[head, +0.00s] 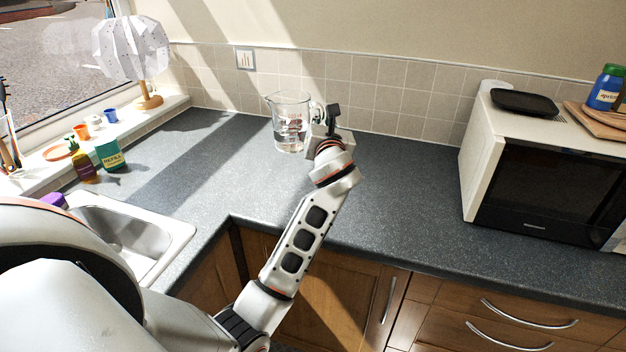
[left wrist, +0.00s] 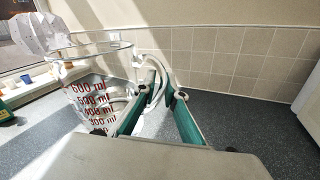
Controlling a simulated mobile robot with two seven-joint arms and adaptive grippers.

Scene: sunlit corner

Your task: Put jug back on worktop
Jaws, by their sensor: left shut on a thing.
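A clear glass measuring jug (head: 289,122) with red markings is upright at the back of the dark grey worktop (head: 390,200), near the tiled wall. My left gripper (head: 316,122) is at the jug's right side, shut on its handle. In the left wrist view, the jug (left wrist: 98,98) shows its red millilitre scale, and the handle passes between the green-lined fingers of the gripper (left wrist: 160,88). The jug's base is partly hidden in the wrist view. I cannot tell if the base touches the worktop. My right gripper is not in view.
A microwave (head: 540,185) with a black tray on top stands at the right. A sink (head: 130,235) is at the left front. Bottles and a green box (head: 110,153) stand near the windowsill. A white lamp (head: 135,50) is in the corner. Worktop around the jug is clear.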

